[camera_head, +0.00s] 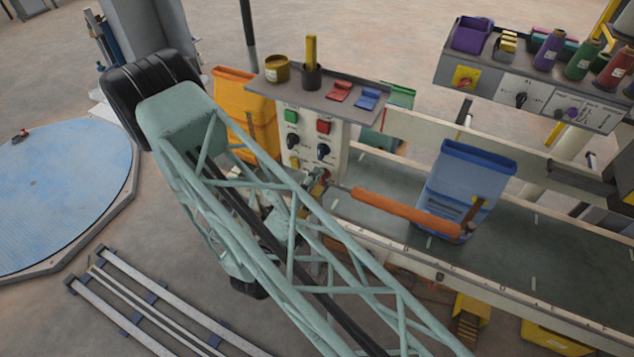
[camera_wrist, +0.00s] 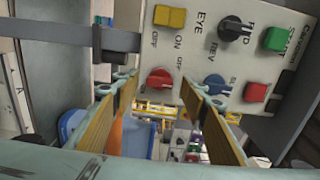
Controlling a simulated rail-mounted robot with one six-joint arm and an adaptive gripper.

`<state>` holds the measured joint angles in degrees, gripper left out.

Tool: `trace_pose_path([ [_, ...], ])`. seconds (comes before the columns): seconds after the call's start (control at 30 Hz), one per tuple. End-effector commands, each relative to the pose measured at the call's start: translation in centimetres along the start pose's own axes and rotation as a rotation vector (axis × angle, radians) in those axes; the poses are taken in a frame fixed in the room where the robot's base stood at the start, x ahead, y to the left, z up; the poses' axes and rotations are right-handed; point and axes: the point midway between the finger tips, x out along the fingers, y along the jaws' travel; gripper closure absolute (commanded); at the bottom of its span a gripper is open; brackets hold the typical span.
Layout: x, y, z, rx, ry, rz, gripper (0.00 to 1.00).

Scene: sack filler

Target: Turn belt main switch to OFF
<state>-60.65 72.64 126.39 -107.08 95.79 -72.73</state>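A pale control panel (camera_head: 308,140) stands at the belt's near end and fills the upper wrist view. A red rotary knob (camera_wrist: 160,80) sits on it, with small ON and OFF lettering nearby; its setting is hard to tell. I cannot read a name marking it as the belt main switch. In the head view the red knob (camera_head: 325,176) is at the panel's lower right. My gripper (camera_wrist: 158,83) is open, with its fingertips on either side of the red knob in the picture. Contact cannot be told. In the head view my arm mostly hides the gripper.
Close by are a blue knob (camera_wrist: 215,83), a yellow button (camera_wrist: 170,16), a black selector (camera_wrist: 236,28), a green button (camera_wrist: 275,40) and a red button (camera_wrist: 256,92). A shelf (camera_head: 300,88) overhangs the panel. A blue sack (camera_head: 460,185) stands on the belt behind an orange bar (camera_head: 400,210).

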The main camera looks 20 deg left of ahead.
Motion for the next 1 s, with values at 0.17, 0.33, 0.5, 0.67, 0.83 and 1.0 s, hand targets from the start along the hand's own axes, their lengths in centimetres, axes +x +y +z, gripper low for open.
trace_pose_path([
  [0.17,-1.4,0.0,0.1,0.0,-0.003,0.001,0.6],
  [0.33,-3.0,0.0,0.1,0.0,-0.003,0.001,0.6],
  [0.5,-4.6,0.0,0.1,-0.001,-0.004,0.0,0.6],
  [0.67,-6.0,0.0,0.1,0.0,-0.003,0.0,0.6],
  [0.83,-7.6,0.0,0.1,0.0,-0.003,0.0,0.6],
  [1.0,-9.1,0.0,0.0,-0.001,-0.002,0.0,0.6],
])
